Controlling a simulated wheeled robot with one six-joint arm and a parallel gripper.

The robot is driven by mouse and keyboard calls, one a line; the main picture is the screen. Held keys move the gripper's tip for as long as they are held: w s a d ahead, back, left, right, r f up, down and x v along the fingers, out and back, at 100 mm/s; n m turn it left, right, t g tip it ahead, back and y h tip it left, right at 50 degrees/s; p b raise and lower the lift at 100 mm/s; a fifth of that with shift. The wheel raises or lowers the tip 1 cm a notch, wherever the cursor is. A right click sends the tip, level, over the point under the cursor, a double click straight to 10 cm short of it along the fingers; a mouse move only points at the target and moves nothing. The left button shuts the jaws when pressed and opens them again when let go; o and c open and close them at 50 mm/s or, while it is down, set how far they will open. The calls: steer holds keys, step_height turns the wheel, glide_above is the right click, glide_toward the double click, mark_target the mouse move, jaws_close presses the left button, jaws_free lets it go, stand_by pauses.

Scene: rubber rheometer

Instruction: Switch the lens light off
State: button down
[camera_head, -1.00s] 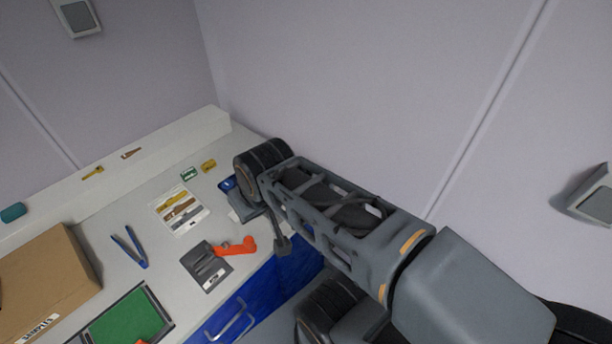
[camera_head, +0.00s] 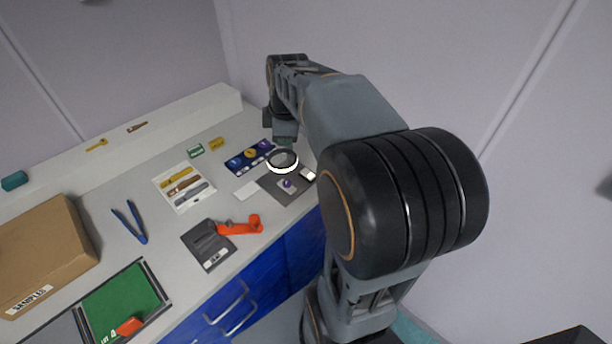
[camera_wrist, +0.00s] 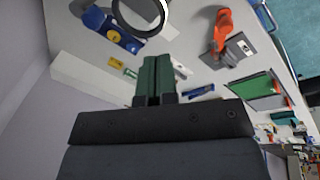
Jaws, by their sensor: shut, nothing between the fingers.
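The ring-shaped lens (camera_head: 282,170) stands over a dark mat at the right end of the bench, and its rim shows bright white in the head view. It also shows at the top of the wrist view (camera_wrist: 125,27), partly cut off by the picture edge. A small white-topped block (camera_head: 308,175) lies right of the lens; I cannot tell whether it is the light's switch. My gripper (camera_head: 285,141) is just behind the lens in the head view, partly hidden by the arm. Its green fingers (camera_wrist: 157,62) are shut and empty, pointing toward the bench.
A blue tray (camera_head: 235,163) with round pieces is left of the lens. A purple sample on a pad (camera_head: 288,186) lies in front of it. An orange-handled tool (camera_head: 240,226), blue tweezers (camera_head: 130,222) and a cardboard box (camera_head: 40,255) are further left. A wall rises close behind.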

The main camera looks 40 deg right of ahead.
mark_target(306, 171)
steer(key=w+d+f+n+g+b, duration=0.1)
steer(key=w+d+f+n+b, duration=0.3)
steer(key=d+f+n, duration=0.4)
steer(key=d, duration=0.4)
steer(key=shift+w, duration=0.35)
steer(key=shift+d+f, duration=0.1)
steer(key=shift+f, duration=0.05)
steer(key=f, duration=0.4)
steer(key=w+f, duration=0.1)
steer(key=f, duration=0.4)
steer(key=w+f, duration=0.1)
steer(key=f, duration=0.3)
steer(key=shift+a+f, duration=0.2)
steer(key=shift+f, duration=0.15)
steer(key=shift+p, duration=0.35)
